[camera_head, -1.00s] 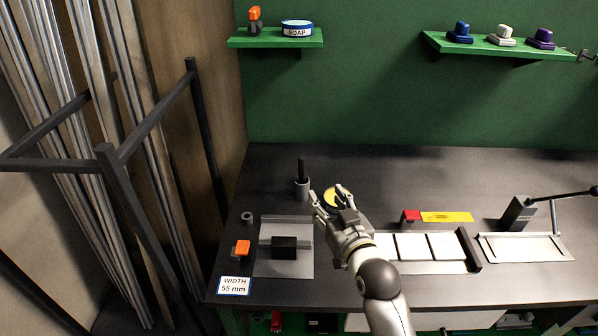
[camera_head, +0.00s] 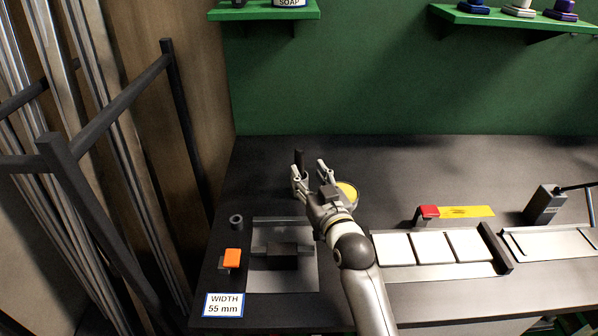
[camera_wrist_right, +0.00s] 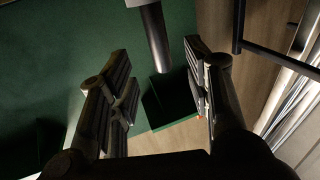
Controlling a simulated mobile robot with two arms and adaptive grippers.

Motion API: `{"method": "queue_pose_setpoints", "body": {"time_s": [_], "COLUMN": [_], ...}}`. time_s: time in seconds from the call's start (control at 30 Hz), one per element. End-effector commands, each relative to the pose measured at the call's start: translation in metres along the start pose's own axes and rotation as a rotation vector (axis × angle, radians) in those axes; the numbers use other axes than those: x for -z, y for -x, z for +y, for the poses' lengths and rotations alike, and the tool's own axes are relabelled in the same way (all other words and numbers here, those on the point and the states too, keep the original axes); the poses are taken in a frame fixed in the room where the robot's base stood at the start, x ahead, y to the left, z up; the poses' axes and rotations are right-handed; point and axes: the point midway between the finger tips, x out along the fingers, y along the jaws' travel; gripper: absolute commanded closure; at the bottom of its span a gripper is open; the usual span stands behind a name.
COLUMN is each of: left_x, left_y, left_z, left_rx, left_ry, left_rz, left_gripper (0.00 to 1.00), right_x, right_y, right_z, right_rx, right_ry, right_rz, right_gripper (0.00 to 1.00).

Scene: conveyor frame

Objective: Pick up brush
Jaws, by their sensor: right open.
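The brush (camera_head: 299,158) shows as a dark upright handle standing at the back left of the bench. Its lower part and the grey holder around it are mostly hidden behind my right gripper (camera_head: 310,170). That gripper is open and empty, with its two fingers pointing to the back wall, just in front of the handle. In the right wrist view the handle (camera_wrist_right: 156,40) comes down from the top edge, between the spread fingers (camera_wrist_right: 160,95) and beyond their tips; neither finger visibly touches it. My left gripper is not in view.
A round yellow-topped dish (camera_head: 348,191) sits close to the right of my gripper. A metal plate with a black block (camera_head: 283,257), an orange-topped piece (camera_head: 232,258) and a dark ring (camera_head: 236,221) lie front left. White tiles (camera_head: 431,248) are at right.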

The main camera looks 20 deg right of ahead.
Motion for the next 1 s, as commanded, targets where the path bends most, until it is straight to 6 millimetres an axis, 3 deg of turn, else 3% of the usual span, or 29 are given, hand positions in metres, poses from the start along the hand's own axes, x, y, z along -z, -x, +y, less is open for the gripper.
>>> {"method": "queue_pose_setpoints", "body": {"time_s": [0.1,0.37,0.63,1.0], "left_x": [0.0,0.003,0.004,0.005], "left_y": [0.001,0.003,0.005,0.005], "left_z": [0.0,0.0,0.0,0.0], "left_rx": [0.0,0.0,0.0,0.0], "left_ry": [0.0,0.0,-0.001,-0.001], "left_rz": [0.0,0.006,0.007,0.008], "left_gripper": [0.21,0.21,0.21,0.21], "right_x": [0.0,0.002,0.004,0.004], "right_y": [-0.015,-0.032,-0.066,-0.074], "right_z": [0.0,0.0,0.001,0.001], "right_rx": [0.0,0.0,0.0,0.0], "right_ry": [0.0,-0.001,-0.001,-0.001], "right_rz": [-0.001,0.0,-0.002,-0.002], "right_gripper": [0.55,0.55,0.55,0.55]}}
